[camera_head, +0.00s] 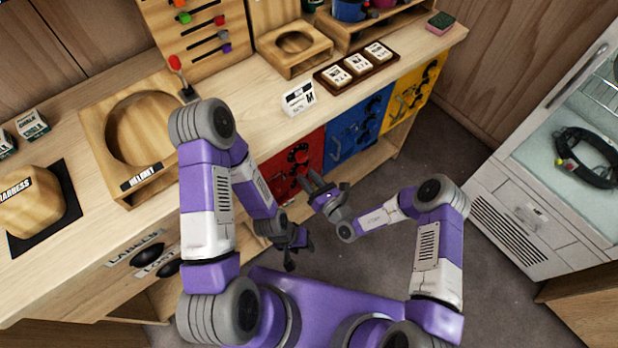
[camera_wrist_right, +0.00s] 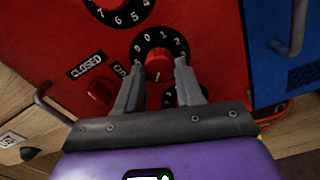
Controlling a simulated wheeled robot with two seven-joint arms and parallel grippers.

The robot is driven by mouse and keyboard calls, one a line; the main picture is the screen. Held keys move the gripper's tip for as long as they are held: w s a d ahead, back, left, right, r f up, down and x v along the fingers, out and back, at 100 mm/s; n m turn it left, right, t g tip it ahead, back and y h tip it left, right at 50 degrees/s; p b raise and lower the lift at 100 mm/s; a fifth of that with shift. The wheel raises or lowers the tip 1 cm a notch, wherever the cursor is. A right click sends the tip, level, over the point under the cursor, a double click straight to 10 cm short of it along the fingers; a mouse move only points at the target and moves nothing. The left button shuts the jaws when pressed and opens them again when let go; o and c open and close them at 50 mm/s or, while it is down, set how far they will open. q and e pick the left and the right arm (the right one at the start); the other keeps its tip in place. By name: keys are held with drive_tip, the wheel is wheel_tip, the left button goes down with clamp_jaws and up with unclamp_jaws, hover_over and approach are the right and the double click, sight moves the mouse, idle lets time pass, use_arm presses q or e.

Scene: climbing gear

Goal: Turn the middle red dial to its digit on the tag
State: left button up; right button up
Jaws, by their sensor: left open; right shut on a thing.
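The red panel (camera_head: 281,166) is on the counter's front; it fills much of the right wrist view (camera_wrist_right: 210,25). That view shows three black numbered dials in a column: an upper one (camera_wrist_right: 120,14), the middle dial with its red knob (camera_wrist_right: 158,66), and a lower one (camera_wrist_right: 170,97) partly hidden by my gripper. My right gripper (camera_wrist_right: 160,62) is shut on the middle dial's knob, one finger on each side; its fingers also reach the panel in the head view (camera_head: 306,183). My left gripper (camera_head: 297,256) is open and empty, below the panel. A white tag (camera_head: 298,98) stands on the counter; its digits are too small to read.
A red switch (camera_wrist_right: 96,95) beside a CLOSED label and a metal handle (camera_wrist_right: 48,105) are left of the dials. Blue (camera_head: 350,135) and yellow (camera_head: 412,92) panels lie to the right. A dark tray with white cards (camera_head: 335,88) sits on the counter. Floor is open at right.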

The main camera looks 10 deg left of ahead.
drive_tip(key=m+p, duration=0.1)
drive_tip(key=m, duration=0.3)
drive_tip(key=shift+m, duration=0.7)
drive_tip(key=o, duration=1)
drive_tip(key=shift+o, duration=0.2)
drive_tip(key=shift+s+d+p, duration=0.1)
drive_tip(key=shift+p, duration=0.2)
drive_tip(key=p+v, duration=0.1)
drive_tip(key=v, duration=0.6)
drive_tip(key=shift+s+p, duration=0.15)
drive_tip(key=shift+p, duration=0.2)
drive_tip(key=shift+d, duration=0.1)
